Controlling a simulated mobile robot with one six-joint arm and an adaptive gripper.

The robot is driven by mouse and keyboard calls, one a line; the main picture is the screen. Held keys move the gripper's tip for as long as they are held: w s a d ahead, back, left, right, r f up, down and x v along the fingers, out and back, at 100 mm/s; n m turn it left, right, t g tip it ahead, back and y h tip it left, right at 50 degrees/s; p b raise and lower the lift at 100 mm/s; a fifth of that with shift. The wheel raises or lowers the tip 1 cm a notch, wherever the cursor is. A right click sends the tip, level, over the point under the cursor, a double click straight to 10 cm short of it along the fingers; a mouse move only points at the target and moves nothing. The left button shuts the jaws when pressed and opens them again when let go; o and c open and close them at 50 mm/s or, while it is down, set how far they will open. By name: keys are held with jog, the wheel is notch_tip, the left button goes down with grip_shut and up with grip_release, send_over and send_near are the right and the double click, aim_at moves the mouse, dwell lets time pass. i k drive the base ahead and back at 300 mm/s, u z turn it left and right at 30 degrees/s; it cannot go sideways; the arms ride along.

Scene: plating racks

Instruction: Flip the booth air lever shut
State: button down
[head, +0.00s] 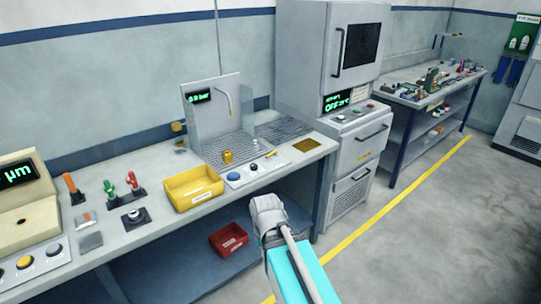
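The booth (211,110) is a grey back panel with a clear side screen, standing on the long bench. It carries a green display (199,97) that seems to read in bar and a curved nozzle (228,101). A small yellow fitting (178,127) sits on the wall just left of the booth. It may be the air lever, but it is too small to tell its shape or position. A yellow cup-like part (227,156) stands on the grate in front. My grey and cyan arm rises from the bottom centre, in front of the bench. No gripper fingers show.
A yellow bin (193,188) and a button panel (250,173) lie along the bench front. A red bin (229,239) is on the lower shelf. A tall grey oven-like cabinet (335,110) stands right of the bench. The floor at right is clear, with a yellow line (395,205).

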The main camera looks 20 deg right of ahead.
aim_at(275, 153)
jog(key=u, duration=0.1)
jog(key=i, duration=1)
jog(key=z, duration=0.05)
